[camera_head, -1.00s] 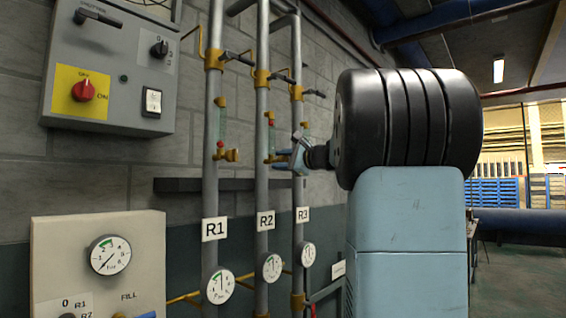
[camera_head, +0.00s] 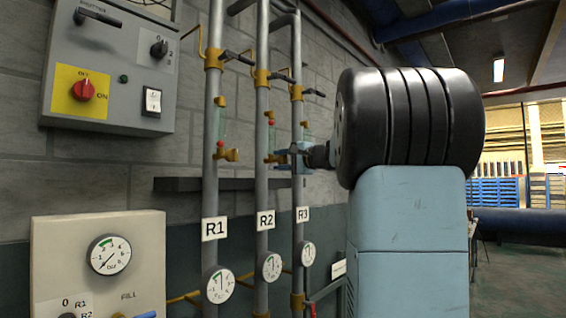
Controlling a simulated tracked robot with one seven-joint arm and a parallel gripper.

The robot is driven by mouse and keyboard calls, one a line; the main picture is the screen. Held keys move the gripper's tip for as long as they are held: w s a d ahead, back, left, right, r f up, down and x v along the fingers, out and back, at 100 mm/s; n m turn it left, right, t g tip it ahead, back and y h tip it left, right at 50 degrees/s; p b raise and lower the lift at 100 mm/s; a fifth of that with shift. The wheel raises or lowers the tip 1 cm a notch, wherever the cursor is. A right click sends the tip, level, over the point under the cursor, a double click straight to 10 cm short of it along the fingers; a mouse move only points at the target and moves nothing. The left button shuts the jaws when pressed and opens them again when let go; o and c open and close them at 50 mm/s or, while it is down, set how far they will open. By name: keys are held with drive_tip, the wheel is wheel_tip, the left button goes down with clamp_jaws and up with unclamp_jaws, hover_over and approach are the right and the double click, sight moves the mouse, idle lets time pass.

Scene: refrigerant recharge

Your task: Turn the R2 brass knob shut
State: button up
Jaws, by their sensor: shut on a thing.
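The R2 pipe (camera_head: 262,190) is the middle of three grey vertical pipes, with an R2 label (camera_head: 265,221) on it. The R2 brass knob (camera_head: 275,158) sticks out to the right of this pipe, below a sight glass with a red ball. My gripper (camera_head: 286,157) reaches it from the right and is shut on it, with the fingers seen edge-on. The fingers and the R3 pipe partly hide the knob's end. My large black wrist and light blue arm fill the right middle of the view.
The R1 pipe (camera_head: 210,190) stands left, with its own brass knob (camera_head: 228,155). The R3 pipe (camera_head: 298,185) stands close by my gripper. Gauges hang low on the pipes. A grey control box (camera_head: 120,60) and a beige panel (camera_head: 60,240) are at left.

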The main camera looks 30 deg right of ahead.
drive_tip(key=shift+f, duration=0.35)
drive_tip(key=o, duration=1)
drive_tip(key=shift+r, duration=0.2)
drive_tip(key=v, duration=1.3)
drive_tip(key=shift+s, duration=0.35)
